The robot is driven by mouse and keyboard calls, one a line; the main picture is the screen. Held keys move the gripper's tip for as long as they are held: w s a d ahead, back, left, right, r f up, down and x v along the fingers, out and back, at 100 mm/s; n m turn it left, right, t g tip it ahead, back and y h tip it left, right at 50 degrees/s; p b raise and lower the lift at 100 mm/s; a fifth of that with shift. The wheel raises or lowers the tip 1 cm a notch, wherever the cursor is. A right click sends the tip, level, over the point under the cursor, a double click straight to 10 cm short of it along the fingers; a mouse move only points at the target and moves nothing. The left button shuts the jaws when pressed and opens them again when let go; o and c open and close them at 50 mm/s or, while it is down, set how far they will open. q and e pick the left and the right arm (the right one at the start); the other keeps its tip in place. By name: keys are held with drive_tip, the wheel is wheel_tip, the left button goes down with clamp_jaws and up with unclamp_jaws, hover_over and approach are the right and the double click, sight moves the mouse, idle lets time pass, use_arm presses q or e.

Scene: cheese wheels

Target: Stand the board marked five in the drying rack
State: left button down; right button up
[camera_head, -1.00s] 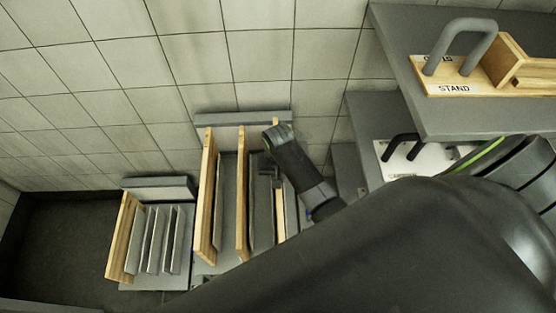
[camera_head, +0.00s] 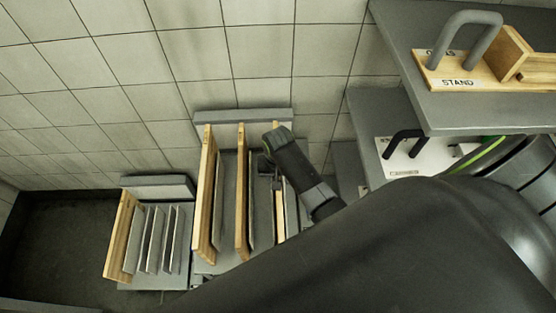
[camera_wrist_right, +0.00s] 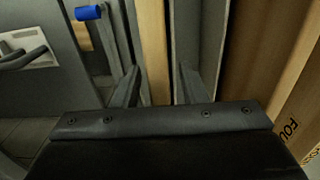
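The drying rack (camera_head: 218,262) is grey and holds upright wooden boards and thin grey dividers. My right gripper (camera_head: 271,172) reaches into its right part from above. In the right wrist view its two fingers (camera_wrist_right: 158,75) are apart, with the edge of a wooden board (camera_wrist_right: 152,45) between them and a gap on the right side. This board also shows in the head view (camera_head: 280,212), upright in the rack's right part, partly hidden by my arm. Its marking is not visible. A neighbouring board (camera_wrist_right: 290,100) carries letters reading "FOU". My left gripper is not in view.
A smaller rack (camera_head: 155,284) with one wooden board (camera_head: 122,238) and several grey plates stands at the left. At the upper right, a grey shelf (camera_head: 470,118) bears a wooden stand (camera_head: 480,84) labelled "STAND" with a grey handle. A white board with a dark handle (camera_head: 405,143) lies below it.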

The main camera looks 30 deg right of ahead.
drive_tip(key=shift+s+f, duration=0.1)
drive_tip(key=shift+r+p, duration=2.45)
drive_tip(key=shift+r, duration=6.35)
